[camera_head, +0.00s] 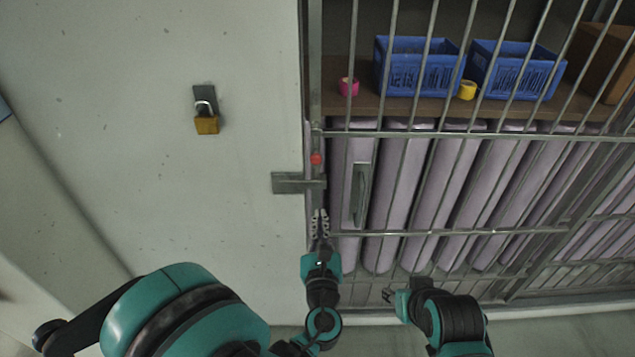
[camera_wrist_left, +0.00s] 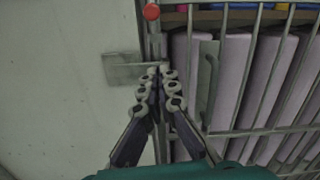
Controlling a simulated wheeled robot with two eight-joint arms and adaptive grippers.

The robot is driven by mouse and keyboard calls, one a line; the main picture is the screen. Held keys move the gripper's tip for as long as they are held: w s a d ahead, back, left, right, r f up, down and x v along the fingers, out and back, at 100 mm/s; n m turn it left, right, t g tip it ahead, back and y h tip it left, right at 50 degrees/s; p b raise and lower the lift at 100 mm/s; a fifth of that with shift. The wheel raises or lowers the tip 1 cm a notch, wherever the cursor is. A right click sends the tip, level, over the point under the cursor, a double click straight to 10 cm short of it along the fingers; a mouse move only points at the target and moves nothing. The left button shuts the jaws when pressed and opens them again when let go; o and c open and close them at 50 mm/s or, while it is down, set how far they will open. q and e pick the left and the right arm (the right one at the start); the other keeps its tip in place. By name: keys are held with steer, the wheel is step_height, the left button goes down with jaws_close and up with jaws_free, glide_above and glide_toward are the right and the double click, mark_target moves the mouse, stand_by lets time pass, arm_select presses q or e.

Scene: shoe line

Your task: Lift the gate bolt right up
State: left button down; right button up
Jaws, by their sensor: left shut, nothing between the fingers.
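The gate bolt is an upright metal rod with a red knob (camera_head: 316,159) at the left edge of the barred gate (camera_head: 437,127). A flat metal bracket (camera_head: 290,183) on the pale wall reaches across to the bolt below the knob. The red knob (camera_wrist_left: 151,12) also shows at the top of the left wrist view, with the bracket (camera_wrist_left: 122,68) below it. My left gripper (camera_head: 320,212) is shut and empty, pointing up just below the bracket. Its fingertips (camera_wrist_left: 161,72) overlap the lower rod in view; contact is unclear. My right gripper (camera_head: 389,295) is low, right of the left one.
A padlock (camera_head: 206,124) hangs on the wall at left. A vertical handle (camera_head: 360,195) is on the gate, right of the bolt. Behind the bars are blue crates (camera_head: 418,72), a pink tape roll (camera_head: 348,87), a yellow one (camera_head: 467,90) and pale purple rolls.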

mark_target(317, 160)
arm_select(q)
steer(key=w+r, duration=0.4)
steer(key=w, duration=0.6)
steer(key=shift+w+a+r+p, duration=0.2)
steer(key=shift+w+a+p, duration=0.15)
steer(key=shift+w+p, duration=0.05)
steer(key=shift+r, duration=0.15)
step_height(317, 160, up, 5)
steer(key=p, duration=0.3)
